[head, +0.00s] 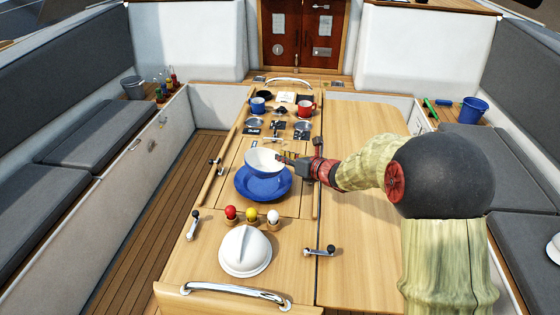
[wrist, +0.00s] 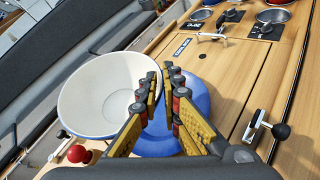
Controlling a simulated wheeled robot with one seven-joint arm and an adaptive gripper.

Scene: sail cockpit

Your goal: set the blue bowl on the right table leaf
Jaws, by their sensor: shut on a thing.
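The bowl (head: 264,163) has a pale inside with a thin blue rim. My gripper (head: 286,160) is shut on its right-hand edge and holds it tilted over a blue plate (head: 263,184) on the middle of the table. In the wrist view the bowl (wrist: 98,97) is left of my fingers (wrist: 164,85), with its white inside showing and the plate (wrist: 198,100) behind and below. Whether the bowl touches the plate is not clear. The right table leaf (head: 348,250) is bare wood, partly covered by my arm.
Red, yellow and white balls on small stands (head: 251,215) and a white domed object (head: 245,251) sit nearer. A crank handle (head: 319,251) lies at the leaf's seam. Blue (head: 258,106) and red mugs (head: 306,108) stand farther back. The leaf's far part (head: 365,115) is clear.

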